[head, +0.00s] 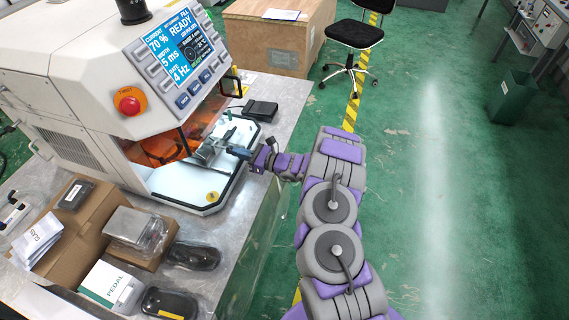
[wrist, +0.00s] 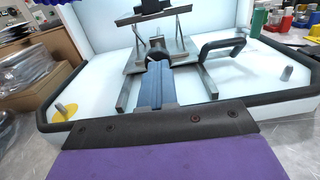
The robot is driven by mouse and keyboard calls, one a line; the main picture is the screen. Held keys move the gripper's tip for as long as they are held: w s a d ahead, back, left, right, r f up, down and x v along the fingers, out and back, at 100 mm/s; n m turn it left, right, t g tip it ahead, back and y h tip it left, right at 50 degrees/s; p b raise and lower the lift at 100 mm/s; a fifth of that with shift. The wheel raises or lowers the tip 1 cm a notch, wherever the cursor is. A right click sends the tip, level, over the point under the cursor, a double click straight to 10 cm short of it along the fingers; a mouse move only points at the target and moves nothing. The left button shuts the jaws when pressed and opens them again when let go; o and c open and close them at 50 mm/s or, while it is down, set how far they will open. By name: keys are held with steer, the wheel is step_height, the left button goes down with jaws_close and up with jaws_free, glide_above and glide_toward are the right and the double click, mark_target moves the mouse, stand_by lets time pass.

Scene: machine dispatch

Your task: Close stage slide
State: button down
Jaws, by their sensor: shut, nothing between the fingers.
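The stage slide is a white tray with a black rim (head: 205,208) sticking out from the front of the white machine (head: 60,70). A metal fixture with rails (head: 205,152) sits on it. In the wrist view, the slide's black rim (wrist: 285,98), the fixture (wrist: 158,50) and a dark bent handle (wrist: 225,47) show. My gripper (head: 236,151) is over the tray, its blue-grey fingers shut and empty, pointing at the fixture. In the wrist view, the shut fingers (wrist: 155,82) lie between the two rails. I cannot tell whether they touch the fixture.
A red stop button (head: 130,101) and a lit screen (head: 185,45) are on the machine. Boxes (head: 70,225), black pedals (head: 193,256) and a black adapter (head: 260,110) lie on the grey bench (head: 225,245).

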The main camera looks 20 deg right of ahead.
steer(key=shift+s, duration=0.55)
steer(key=w+d+p+v, duration=0.1)
steer(key=p+v, duration=0.2)
steer(key=v, duration=1)
steer(key=s+a+r+n+g+y, duration=0.1)
steer(key=s+a+r+n+g, duration=0.65)
steer(key=a+r, duration=0.3)
steer(key=s+a+r+n+g, duration=0.65)
steer(key=s+a+r, duration=0.2)
steer(key=r, duration=0.25)
steer(key=s+r+n+g+h, duration=0.3)
steer(key=s+n+h, duration=0.5)
steer(key=s, duration=0.8)
steer(key=s+d+n+t+h, duration=0.3)
steer(key=s+d+h, duration=0.4)
steer(key=s+d, duration=0.5)
steer(key=shift+d+r+t+h, duration=0.3)
steer(key=shift+d+r+t, duration=0.25)
steer(key=shift+d, duration=0.55)
